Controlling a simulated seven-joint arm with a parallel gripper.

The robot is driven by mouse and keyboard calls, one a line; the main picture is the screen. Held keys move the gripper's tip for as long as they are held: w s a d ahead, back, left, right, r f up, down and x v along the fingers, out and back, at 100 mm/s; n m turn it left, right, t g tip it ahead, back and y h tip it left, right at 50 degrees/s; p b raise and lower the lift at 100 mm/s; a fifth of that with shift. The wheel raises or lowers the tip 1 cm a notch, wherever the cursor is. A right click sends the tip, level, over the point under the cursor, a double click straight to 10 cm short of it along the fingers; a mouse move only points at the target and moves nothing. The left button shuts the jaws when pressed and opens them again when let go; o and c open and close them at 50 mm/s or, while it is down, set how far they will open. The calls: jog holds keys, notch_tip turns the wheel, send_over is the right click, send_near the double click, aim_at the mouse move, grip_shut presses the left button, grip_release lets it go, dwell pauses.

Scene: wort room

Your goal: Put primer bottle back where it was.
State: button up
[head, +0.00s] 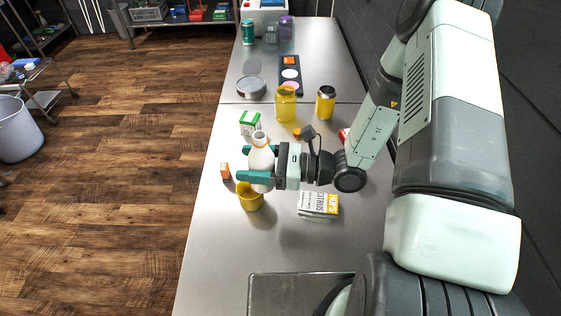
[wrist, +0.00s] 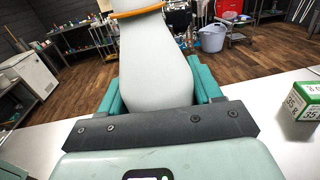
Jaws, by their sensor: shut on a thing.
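The primer bottle seems to be the white bottle (head: 262,158) with an orange ring at its neck; no label is readable. My gripper (head: 254,177) is shut around its body, one teal finger on each side. The bottle is upright or nearly so, beside and partly above a yellow cup (head: 250,198). I cannot tell whether its base touches the table. In the wrist view the white bottle (wrist: 150,65) fills the middle between the teal fingers (wrist: 153,85), its top cut off.
A hops box (head: 318,205) lies to the right. Yellow jars (head: 286,104) stand farther back. The steel table (head: 215,240) is clear at front left; its left edge is near.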

jog(key=w+d+r+m+t+h, duration=0.2)
jog(key=w+d+r+m+t, duration=0.15)
jog(key=w+d+r, duration=0.45)
jog(key=w+d+r+m+t+h, duration=0.1)
jog(key=w+d+r+m+t, duration=0.3)
jog(key=d+r, duration=0.75)
jog(key=shift+w+a+f+m+t+h, duration=0.3)
jog(key=shift+w+a+f+t+h, duration=0.5)
jog(key=shift+a+f, duration=2.95)
jog(key=shift+w+a+f+m+t+h, duration=0.35)
jog(key=shift+w+a+f+t+h, duration=0.45)
jog(key=shift+f, duration=5.55)
jog(key=shift+w+a+f+m+t+h, duration=0.4)
jog(key=shift+w+a+f+t, duration=0.65)
jog(key=shift+a+f, duration=2.85)
jog(key=shift+d+f, duration=1.2)
jog(key=shift+f, duration=0.05)
jog(key=o, duration=1.2)
